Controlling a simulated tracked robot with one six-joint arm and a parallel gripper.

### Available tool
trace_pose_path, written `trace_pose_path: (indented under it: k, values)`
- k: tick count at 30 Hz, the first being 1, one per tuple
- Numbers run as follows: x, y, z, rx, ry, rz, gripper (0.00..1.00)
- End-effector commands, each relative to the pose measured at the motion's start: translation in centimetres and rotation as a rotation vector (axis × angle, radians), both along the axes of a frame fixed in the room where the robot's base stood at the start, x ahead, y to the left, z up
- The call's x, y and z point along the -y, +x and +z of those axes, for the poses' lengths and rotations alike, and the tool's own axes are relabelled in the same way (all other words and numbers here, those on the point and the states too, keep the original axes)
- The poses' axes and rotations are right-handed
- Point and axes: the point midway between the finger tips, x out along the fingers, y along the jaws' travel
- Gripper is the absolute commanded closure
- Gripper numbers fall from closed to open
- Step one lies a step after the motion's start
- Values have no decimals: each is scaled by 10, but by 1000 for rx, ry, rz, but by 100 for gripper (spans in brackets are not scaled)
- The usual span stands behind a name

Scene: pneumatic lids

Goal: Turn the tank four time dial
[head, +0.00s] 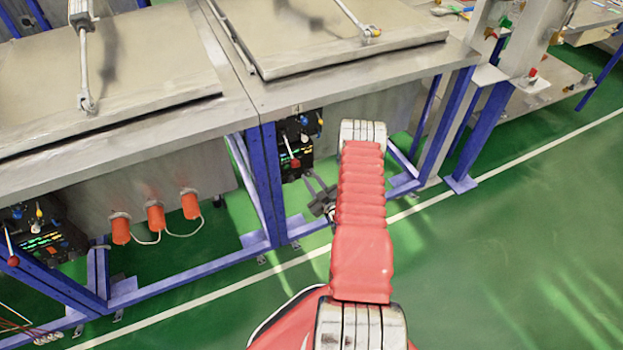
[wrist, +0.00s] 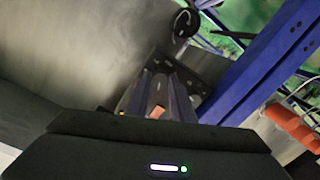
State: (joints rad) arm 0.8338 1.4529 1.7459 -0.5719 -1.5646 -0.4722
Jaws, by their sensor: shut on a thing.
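My gripper (head: 312,182) reaches in under the tank top to the dark control panel (head: 299,138), at its lower right edge in the head view. In the wrist view, my gripper (wrist: 166,90) has its two fingers close together against the dark panel (wrist: 198,72). It is shut on a small part there, which I take to be the time dial. The fingers mostly hide that part. A small orange patch (wrist: 157,112) shows between the fingers. I cannot read the dial's setting.
Blue frame legs (head: 269,180) stand left of my gripper. A red-knobbed lever (head: 295,162) is close to it on the panel. Orange caps (head: 155,214) with hoses and another panel (head: 40,228) are further left. Green floor is clear at right.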

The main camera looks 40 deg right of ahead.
Motion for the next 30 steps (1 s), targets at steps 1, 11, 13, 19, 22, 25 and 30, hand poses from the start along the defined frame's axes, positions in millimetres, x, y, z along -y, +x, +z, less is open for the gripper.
trace_pose_path:
  k: [1, 11, 13, 19, 22, 25, 30]
  values:
    - [1, -3, -4, 2, 44, -7, 100]
    - [1, -3, -4, 66, 254, -6, 100]
    - [1, -3, -4, 74, 278, -6, 100]
    - [1, -3, -4, 86, 317, -6, 100]
    - [1, -3, -4, 87, 321, -6, 100]
    - [1, -2, -4, 87, 321, -6, 100]
    - [1, -2, -4, 87, 320, -6, 100]
